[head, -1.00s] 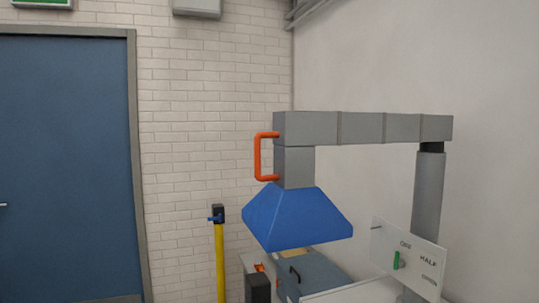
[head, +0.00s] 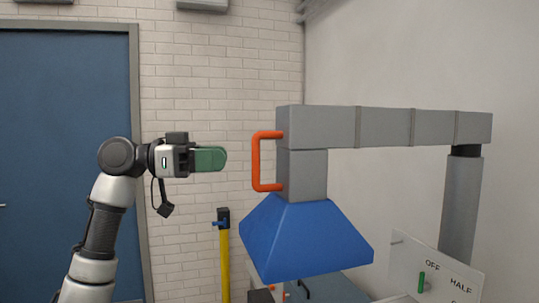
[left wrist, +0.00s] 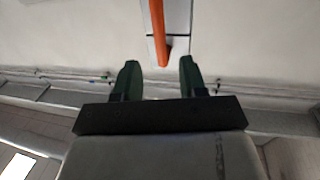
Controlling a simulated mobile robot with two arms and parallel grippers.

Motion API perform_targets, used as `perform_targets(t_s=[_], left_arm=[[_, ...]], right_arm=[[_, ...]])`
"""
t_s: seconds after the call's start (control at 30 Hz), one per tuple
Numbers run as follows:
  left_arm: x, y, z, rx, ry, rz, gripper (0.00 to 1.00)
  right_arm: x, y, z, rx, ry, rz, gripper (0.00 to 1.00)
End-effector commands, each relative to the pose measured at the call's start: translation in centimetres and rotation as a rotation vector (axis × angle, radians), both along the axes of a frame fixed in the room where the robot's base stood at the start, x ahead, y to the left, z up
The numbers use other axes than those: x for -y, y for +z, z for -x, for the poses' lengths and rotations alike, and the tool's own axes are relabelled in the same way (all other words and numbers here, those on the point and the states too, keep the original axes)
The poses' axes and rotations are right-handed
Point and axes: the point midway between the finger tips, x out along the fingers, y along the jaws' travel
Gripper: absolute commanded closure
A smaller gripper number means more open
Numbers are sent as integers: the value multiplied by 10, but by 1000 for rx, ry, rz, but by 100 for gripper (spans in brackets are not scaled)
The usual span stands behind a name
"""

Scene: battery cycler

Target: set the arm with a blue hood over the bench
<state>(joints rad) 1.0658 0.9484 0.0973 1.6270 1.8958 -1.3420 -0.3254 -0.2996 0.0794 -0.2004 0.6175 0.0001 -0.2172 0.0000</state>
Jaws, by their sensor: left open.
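The grey arm (head: 385,127) with the blue hood (head: 305,240) hanging from its left end fills the right half of the head view. An orange handle (head: 256,162) stands out from the left side of that end. My left gripper (head: 224,159) is level with the handle, to its left and apart from it in the head view. In the left wrist view the gripper (left wrist: 157,75) is open and empty, its two green fingers apart. The orange handle (left wrist: 157,30) shows ahead, roughly between the fingers. The bench (head: 335,290) is partly hidden under the hood. My right gripper is not in view.
A grey upright post (head: 461,205) carries the arm at the right. A panel (head: 440,272) marked OFF and HALF with a green lever is beside it. A yellow post (head: 224,260) stands below my left gripper. A blue door (head: 65,170) is at the left.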

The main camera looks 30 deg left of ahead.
Motion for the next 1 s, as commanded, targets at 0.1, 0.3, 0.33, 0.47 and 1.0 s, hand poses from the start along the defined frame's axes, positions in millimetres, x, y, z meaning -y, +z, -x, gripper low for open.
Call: perform_targets(t_s=[0.1,0.3,0.33,0.47,1.0], left_arm=[[19,4,-15,-3,-3,2,58],[48,4,-38,-4,-2,3,58],[52,3,-41,-3,-2,4,58],[63,2,-51,-3,0,4,58],[70,-1,-57,-3,3,4,76]], right_arm=[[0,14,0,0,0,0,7],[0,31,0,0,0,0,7],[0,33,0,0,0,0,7],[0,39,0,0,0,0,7],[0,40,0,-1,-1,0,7]])
